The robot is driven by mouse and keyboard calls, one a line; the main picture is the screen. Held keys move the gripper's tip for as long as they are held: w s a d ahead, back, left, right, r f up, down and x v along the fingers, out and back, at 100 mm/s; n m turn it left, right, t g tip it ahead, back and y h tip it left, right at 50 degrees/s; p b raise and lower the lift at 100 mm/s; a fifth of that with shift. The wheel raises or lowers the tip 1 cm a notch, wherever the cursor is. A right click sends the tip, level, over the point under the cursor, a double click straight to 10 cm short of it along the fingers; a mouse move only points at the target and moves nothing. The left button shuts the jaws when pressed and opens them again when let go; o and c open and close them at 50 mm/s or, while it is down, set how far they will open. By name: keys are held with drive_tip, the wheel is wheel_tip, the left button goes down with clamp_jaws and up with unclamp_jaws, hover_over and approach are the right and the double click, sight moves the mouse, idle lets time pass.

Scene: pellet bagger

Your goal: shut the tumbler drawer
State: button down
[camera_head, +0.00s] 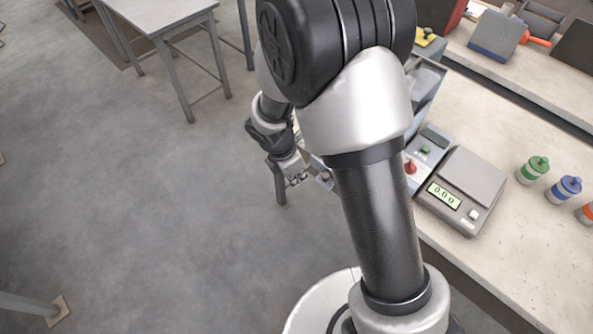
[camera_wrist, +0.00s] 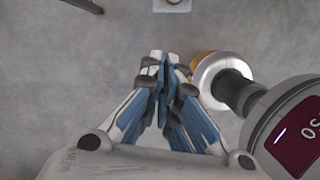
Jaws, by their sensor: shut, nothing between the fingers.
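My gripper (camera_head: 297,180) is low over the floor at the left side of the bench, below my forearm. In the wrist view its fingers (camera_wrist: 162,62) are shut together, with nothing between them. A small pale metal piece (camera_head: 321,174) juts out from the bench side just right of my gripper. It may be the tumbler drawer, but my arm hides most of it and where it joins the machine. A small pale boxy part (camera_wrist: 172,5) shows at the top edge of the wrist view, beyond the fingertips and apart from them. I cannot tell whether it is the same drawer.
The bench (camera_head: 540,240) on the right carries a scale (camera_head: 463,190), a control box with a red knob (camera_head: 411,167) and several colored bottles (camera_head: 533,168). A grey table (camera_head: 160,12) stands at the back left. The floor (camera_head: 130,230) on the left is clear.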

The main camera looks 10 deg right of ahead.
drive_tip(key=w+d+f+b, duration=0.2)
drive_tip(key=d+f, duration=0.3)
drive_tip(key=shift+f, duration=0.4)
drive_tip(key=shift+d, duration=0.1)
drive_tip(key=w+d+p, duration=0.2)
drive_tip(key=d, duration=0.1)
drive_tip(key=w+d+p, duration=0.2)
drive_tip(key=d, duration=0.1)
drive_tip(key=w+d+p, duration=0.2)
drive_tip(key=w+d, duration=0.1)
drive_tip(key=shift+d+r+p, duration=0.15)
drive_tip(key=shift+d+p, duration=0.2)
drive_tip(key=shift+w+d, duration=0.2)
drive_tip(key=shift+d, duration=0.05)
drive_tip(key=shift+a, duration=0.1)
